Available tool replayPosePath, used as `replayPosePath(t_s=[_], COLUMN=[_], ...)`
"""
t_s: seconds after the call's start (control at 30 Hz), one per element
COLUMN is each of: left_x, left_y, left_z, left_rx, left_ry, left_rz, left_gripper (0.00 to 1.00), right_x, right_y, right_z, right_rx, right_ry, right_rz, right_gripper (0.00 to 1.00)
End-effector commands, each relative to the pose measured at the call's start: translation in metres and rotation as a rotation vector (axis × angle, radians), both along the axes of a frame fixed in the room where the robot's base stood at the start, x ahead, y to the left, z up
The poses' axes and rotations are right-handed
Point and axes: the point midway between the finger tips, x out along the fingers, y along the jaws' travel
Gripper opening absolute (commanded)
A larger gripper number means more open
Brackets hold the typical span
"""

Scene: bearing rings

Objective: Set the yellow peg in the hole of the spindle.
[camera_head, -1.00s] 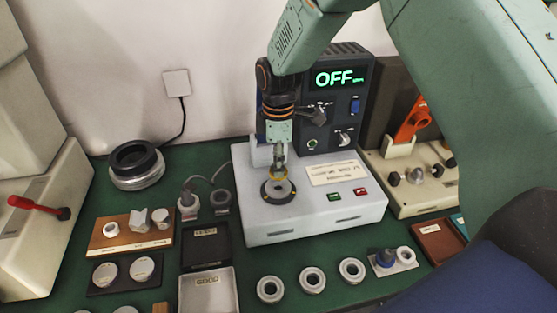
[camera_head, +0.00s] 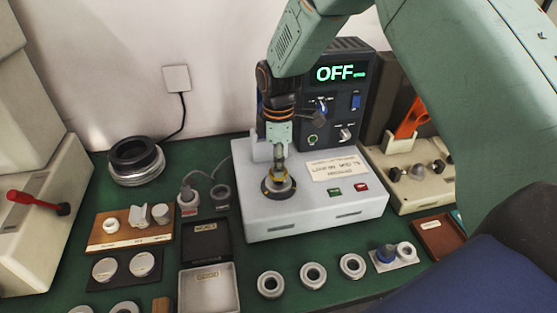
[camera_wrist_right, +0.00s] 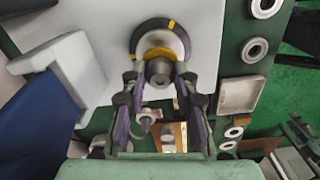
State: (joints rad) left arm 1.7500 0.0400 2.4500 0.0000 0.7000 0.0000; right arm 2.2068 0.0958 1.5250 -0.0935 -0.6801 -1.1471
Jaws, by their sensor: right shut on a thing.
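The yellow peg (camera_head: 279,178) has a yellow collar and a grey stem; the stem end (camera_wrist_right: 158,71) faces the camera in the right wrist view. My right gripper (camera_head: 278,163) points down and is shut on it. The spindle (camera_head: 279,194) is a grey disc with a dark, yellow-marked rim on top of the white tester. It also shows in the right wrist view (camera_wrist_right: 162,36), just past the peg. The peg is right over the spindle's middle. The hole is hidden, so I cannot tell whether the peg's lower end is in it. My left gripper is out of view.
The white tester (camera_head: 355,205) has a dark panel (camera_head: 338,100) reading OFF behind my gripper. Several bearing rings (camera_head: 313,275) lie in front. An open box (camera_head: 207,288) and a wooden board (camera_head: 105,240) stand at left.

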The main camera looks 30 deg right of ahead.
Motion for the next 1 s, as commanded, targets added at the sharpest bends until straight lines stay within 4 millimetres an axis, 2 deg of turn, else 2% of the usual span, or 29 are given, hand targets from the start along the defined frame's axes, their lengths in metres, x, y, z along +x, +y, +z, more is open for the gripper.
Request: replayPosePath(t_s=[1.0], left_x=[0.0], left_y=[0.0], left_z=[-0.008], left_rx=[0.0], left_ry=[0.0], left_rz=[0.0], left_gripper=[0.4], right_x=[0.001], right_y=[0.0], right_z=[-0.021], right_rx=[0.0], right_ry=[-0.001], right_rz=[0.0], right_gripper=[0.0])
